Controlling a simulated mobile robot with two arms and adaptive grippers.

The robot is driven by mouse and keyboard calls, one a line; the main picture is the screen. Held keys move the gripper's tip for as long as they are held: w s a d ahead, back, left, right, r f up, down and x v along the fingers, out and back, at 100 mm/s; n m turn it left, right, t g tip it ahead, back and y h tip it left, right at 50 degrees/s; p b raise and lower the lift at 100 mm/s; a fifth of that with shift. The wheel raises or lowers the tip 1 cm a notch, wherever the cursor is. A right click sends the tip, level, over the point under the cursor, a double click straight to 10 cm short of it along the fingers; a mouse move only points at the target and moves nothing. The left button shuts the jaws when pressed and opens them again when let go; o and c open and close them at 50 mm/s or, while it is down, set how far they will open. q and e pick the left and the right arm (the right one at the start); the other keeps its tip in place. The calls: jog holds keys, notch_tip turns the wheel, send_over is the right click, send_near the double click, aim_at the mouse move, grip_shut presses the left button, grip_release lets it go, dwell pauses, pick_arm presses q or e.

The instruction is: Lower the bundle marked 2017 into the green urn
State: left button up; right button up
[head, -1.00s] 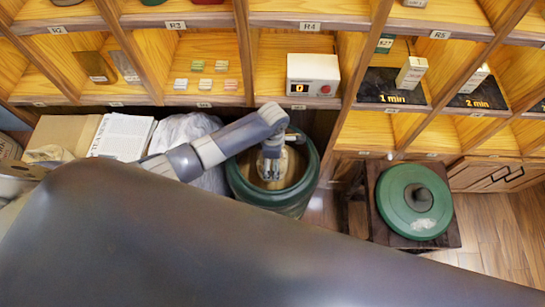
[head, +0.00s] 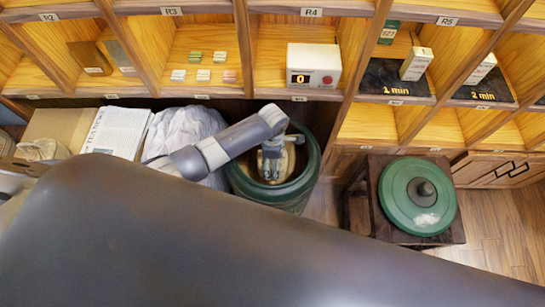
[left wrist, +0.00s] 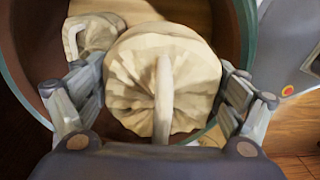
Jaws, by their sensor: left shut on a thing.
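The green urn (head: 311,170) stands open on the floor below the shelves; its rim also shows in the left wrist view (left wrist: 246,20). My left gripper (head: 271,165) is at the urn's mouth. In the left wrist view it is shut on a round, pleated, cream cloth bundle (left wrist: 195,65), with a finger on each side. The bundle's tied strip faces the camera, and no 2017 mark can be read. A second cream bundle (left wrist: 97,36) lies beyond it inside the urn. The held bundle hides part of the urn's inside. My right gripper is not in view.
The urn's green lid (head: 415,190) rests on a dark wooden stool (head: 440,236) to the right. White bags (head: 190,130) and a paper stack (head: 118,133) lie left of the urn. Behind are shelves with a timer box (head: 314,65).

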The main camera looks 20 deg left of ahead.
pick_arm(q)
notch_tip(320, 180, down, 9)
jog(key=b, duration=0.6)
dwell(1.0)
jog(key=shift+f, duration=0.5)
dwell(0.7)
jog(key=shift+f+b, duration=1.3)
jog(key=shift+f, duration=0.15)
dwell(0.5)
jog(key=o, duration=1.3)
